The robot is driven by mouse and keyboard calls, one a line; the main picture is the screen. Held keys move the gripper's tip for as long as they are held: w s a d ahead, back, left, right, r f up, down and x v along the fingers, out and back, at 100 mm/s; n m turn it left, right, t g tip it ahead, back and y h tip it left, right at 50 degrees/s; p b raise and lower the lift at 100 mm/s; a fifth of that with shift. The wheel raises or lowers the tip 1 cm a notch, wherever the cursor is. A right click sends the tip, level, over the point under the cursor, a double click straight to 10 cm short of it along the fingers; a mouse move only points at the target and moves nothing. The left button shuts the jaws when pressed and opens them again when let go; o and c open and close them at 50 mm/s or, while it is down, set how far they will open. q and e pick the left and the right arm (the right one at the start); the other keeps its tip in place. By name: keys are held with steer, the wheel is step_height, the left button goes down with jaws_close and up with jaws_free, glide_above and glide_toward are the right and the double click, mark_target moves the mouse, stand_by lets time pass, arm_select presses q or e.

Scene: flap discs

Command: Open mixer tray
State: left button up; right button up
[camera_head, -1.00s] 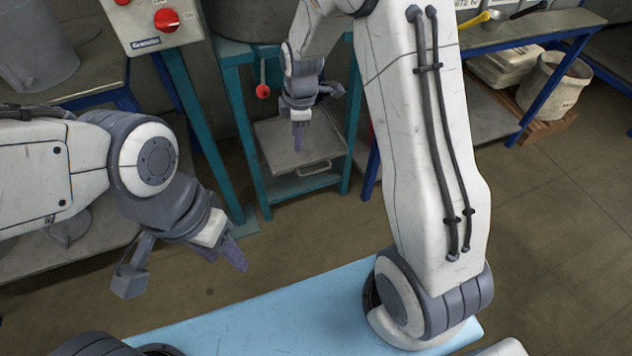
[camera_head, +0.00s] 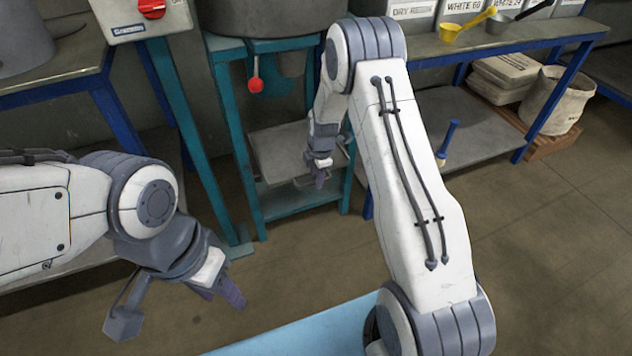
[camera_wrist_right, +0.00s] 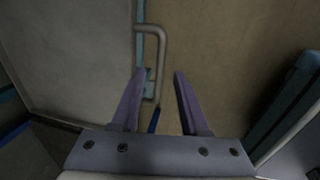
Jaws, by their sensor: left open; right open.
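The mixer tray (camera_head: 270,155) is a flat grey panel low in the teal stand (camera_head: 240,130), under the mixer bowl (camera_head: 275,18). My right gripper (camera_head: 319,180) is open at the tray's front right side and covers part of the handle. In the right wrist view the tray (camera_wrist_right: 75,50) fills the left side, and its bent metal handle (camera_wrist_right: 161,60) lies between the open fingers (camera_wrist_right: 160,73) in the picture. I cannot tell whether they touch it. My left gripper (camera_head: 229,291) is open and empty over the floor, far from the tray.
A red-knobbed lever (camera_head: 255,84) hangs above the tray. A bench with a lower shelf (camera_head: 470,125) stands to the right, with bins and a yellow scoop (camera_head: 450,33). A light blue surface (camera_head: 310,330) is in front. Floor (camera_head: 300,250) before the stand is clear.

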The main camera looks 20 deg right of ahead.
steer(key=shift+w+f, duration=0.15)
steer(key=shift+f, duration=0.4)
jaws_close()
stand_by(1.1)
